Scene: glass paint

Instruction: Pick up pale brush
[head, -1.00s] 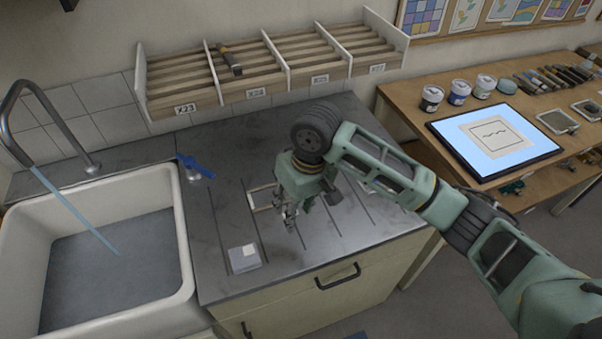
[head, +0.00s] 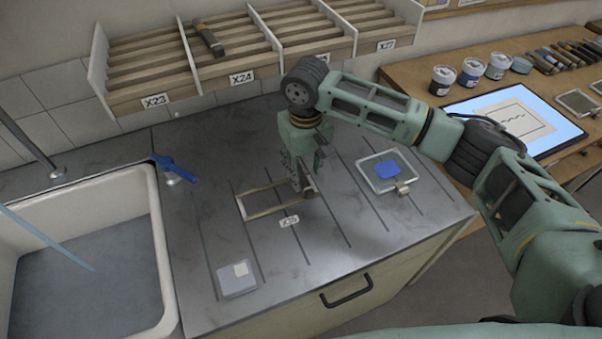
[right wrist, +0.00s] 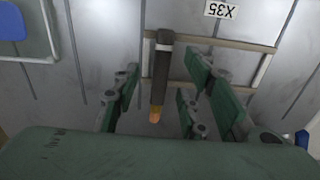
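A brush (right wrist: 160,75) with a dark grey body and an orange-brown end shows in the right wrist view, lying across one end of a pale wooden frame (right wrist: 215,42) on the grey counter. In the head view it is mostly hidden by my right gripper (head: 304,185), which points down at the right end of the frame (head: 262,188). In the right wrist view the fingers of my right gripper (right wrist: 163,85) are apart, with the brush between them and gaps on both sides. Another dark brush (head: 209,40) lies on the wall rack. My left gripper is not in view.
A framed glass pane (head: 372,182) with a blue patch lies right of the gripper. A small grey block (head: 237,280) sits near the front. The slatted rack (head: 150,70) stands behind.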

